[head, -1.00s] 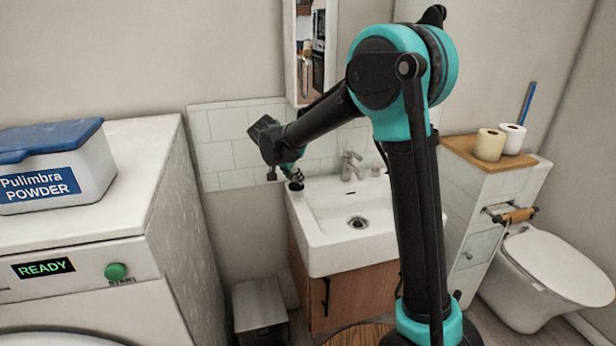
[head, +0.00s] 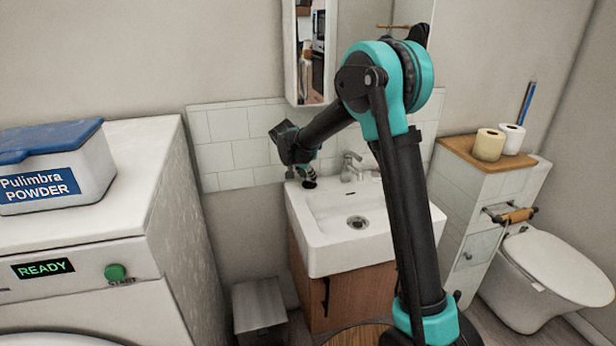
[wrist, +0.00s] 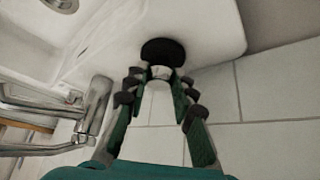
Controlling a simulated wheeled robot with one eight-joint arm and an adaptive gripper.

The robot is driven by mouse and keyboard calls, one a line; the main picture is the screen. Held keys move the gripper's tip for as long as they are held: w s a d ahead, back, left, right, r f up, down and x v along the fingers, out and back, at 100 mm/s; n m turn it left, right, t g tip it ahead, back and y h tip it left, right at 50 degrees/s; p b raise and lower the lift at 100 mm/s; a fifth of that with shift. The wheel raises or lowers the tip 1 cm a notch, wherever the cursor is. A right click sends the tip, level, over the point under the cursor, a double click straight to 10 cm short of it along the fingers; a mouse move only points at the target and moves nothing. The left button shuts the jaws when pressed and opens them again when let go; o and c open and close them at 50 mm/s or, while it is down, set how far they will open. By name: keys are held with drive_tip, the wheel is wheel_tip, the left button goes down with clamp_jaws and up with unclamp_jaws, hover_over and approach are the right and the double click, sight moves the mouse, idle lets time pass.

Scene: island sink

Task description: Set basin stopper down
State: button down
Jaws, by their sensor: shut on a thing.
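The basin stopper (wrist: 162,50), a dark round disc with a pale metal knob, sits between my fingertips in the wrist view. My gripper (wrist: 161,76) is shut on its knob. In the head view my gripper (head: 308,181) is at the back left corner of the white basin (head: 325,259), where the stopper shows only as a small dark shape. In the wrist view the disc overlaps the basin's pale ledge (wrist: 212,25); I cannot tell whether it touches. The drain (head: 357,222) is uncovered, to the right of and nearer than my gripper.
A metal tap (head: 351,167) stands on the back ledge, right of my gripper; it is at the left in the wrist view (wrist: 95,105). The tiled wall (head: 233,150) is close behind. A washing machine (head: 110,240) stands left of the basin.

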drive_tip(key=c, duration=1.3)
unclamp_jaws()
drive_tip(key=shift+f, duration=0.1)
drive_tip(key=v, duration=1.2)
drive_tip(key=s+d+f+n+g, duration=0.1)
drive_tip(key=s+d+f, duration=0.1)
drive_tip(key=s+d, duration=0.3)
drive_tip(key=s+d+f+n, duration=0.1)
drive_tip(key=s+d, duration=0.1)
drive_tip(key=d, duration=0.5)
drive_tip(key=s+d+f+n+y, duration=0.1)
drive_tip(key=s+d+f, duration=0.3)
drive_tip(key=s, duration=0.4)
drive_tip(key=s+d+f+n+y, duration=0.1)
drive_tip(key=s+d+f, duration=0.3)
drive_tip(key=s, duration=0.5)
drive_tip(key=s+d+f+n+y, duration=0.1)
drive_tip(key=s+d+f+n, duration=0.1)
drive_tip(key=s+d+f, duration=0.3)
drive_tip(key=shift+s+d+g, duration=0.15)
drive_tip(key=shift+s+d, duration=0.05)
drive_tip(key=shift+s, duration=0.75)
drive_tip(key=shift+s+d+g, duration=0.15)
drive_tip(key=shift+s+d, duration=0.1)
drive_tip(key=shift+s, duration=0.7)
